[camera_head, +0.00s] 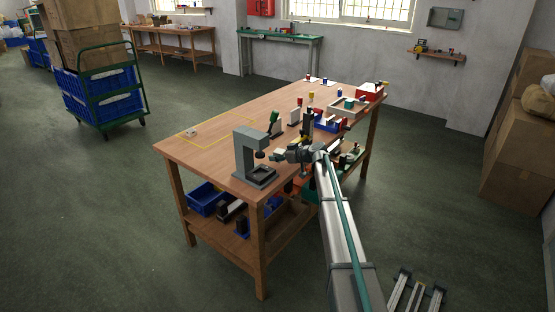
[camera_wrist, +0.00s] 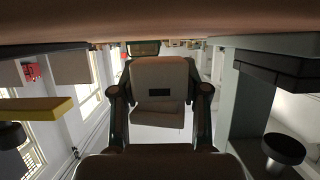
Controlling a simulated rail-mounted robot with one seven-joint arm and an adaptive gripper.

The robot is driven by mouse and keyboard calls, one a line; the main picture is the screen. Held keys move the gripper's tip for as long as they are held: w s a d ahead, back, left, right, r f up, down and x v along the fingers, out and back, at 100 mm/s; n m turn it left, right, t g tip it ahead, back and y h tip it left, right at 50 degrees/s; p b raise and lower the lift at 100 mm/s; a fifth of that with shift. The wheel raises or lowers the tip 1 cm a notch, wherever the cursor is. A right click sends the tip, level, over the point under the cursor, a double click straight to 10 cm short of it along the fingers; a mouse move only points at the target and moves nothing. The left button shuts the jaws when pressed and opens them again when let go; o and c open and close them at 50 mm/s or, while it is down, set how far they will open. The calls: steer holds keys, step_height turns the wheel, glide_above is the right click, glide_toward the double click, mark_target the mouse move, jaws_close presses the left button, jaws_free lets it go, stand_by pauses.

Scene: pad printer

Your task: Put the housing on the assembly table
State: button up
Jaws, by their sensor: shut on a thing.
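The assembly table (camera_head: 215,150) is a wooden workbench in the middle of the head view, with a yellow outline on its left part. My gripper (camera_head: 280,155) is low over its front edge, just right of the grey pad printer (camera_head: 243,152). In the wrist view my gripper (camera_wrist: 161,100) has its two dark fingers closed on a pale grey-beige block with a dark slot, which I take as the housing (camera_wrist: 158,78). In the head view the held block is too small to make out clearly. A small pale part (camera_head: 191,132) lies inside the yellow outline.
The table's left part is mostly clear. Blue bins (camera_head: 206,198) sit on the lower shelf.

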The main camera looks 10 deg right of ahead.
steer(key=shift+f, duration=0.8)
steer(key=shift+f, duration=0.2)
steer(key=o, duration=1)
steer(key=shift+r, duration=0.1)
steer(key=shift+r, duration=0.2)
steer(key=b+v, duration=0.1)
steer(key=v, duration=1.1)
steer(key=shift+s+f, duration=0.1)
